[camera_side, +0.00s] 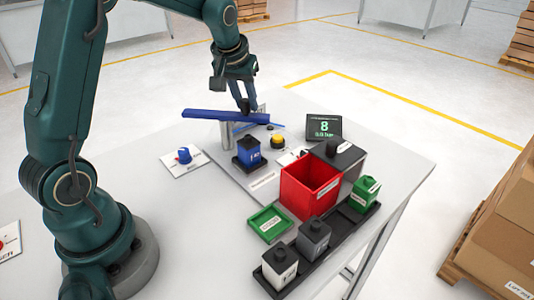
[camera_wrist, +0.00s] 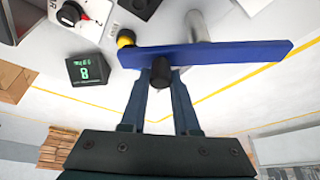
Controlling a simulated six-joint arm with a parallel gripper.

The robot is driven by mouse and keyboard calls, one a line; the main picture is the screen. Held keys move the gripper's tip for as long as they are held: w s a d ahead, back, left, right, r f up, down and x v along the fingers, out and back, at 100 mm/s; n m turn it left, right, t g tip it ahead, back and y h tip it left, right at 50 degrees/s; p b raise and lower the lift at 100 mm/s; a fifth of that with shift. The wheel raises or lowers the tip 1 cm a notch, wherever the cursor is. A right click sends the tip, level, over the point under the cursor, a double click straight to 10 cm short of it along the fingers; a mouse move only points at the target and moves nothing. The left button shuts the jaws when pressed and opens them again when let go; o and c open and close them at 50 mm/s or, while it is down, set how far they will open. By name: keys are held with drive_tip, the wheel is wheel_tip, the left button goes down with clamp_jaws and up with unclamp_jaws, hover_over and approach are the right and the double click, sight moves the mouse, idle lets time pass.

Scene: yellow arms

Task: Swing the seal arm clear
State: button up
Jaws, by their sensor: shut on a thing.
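The seal arm (camera_side: 212,114) is a long blue bar on a grey upright post (camera_side: 226,135). In the wrist view the bar (camera_wrist: 240,52) runs across the picture, and a dark knob (camera_wrist: 160,72) stands on it near one end. My gripper (camera_side: 245,106) is at the right end of the bar in the side view. In the wrist view my gripper (camera_wrist: 160,80) has its two fingers closed on the dark knob. A blue canister (camera_side: 249,151) stands on the plate in front of the post, apart from the bar.
A yellow button (camera_side: 278,141) and a display reading 8 (camera_side: 324,127) stand to the right. A red bin (camera_side: 306,188), a green tray (camera_side: 269,223) and a rack (camera_side: 335,246) with several canisters fill the front right. A blue knob (camera_side: 184,155) is on the left.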

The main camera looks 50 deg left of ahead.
idle(0.3)
drive_tip(key=shift+o, duration=0.2)
drive_tip(key=shift+w+a, duration=0.3)
drive_tip(key=shift+a, duration=0.25)
drive_tip(key=shift+o, duration=0.2)
drive_tip(key=shift+a, duration=0.1)
drive_tip(key=shift+o, duration=0.3)
drive_tip(key=shift+a+f, duration=0.1)
drive_tip(key=shift+a, duration=0.05)
drive_tip(key=shift+o, duration=0.5)
drive_tip(key=shift+w+a, duration=0.15)
drive_tip(key=shift+a, duration=0.3)
drive_tip(key=shift+c, duration=1.2)
drive_tip(key=shift+w+a, duration=0.1)
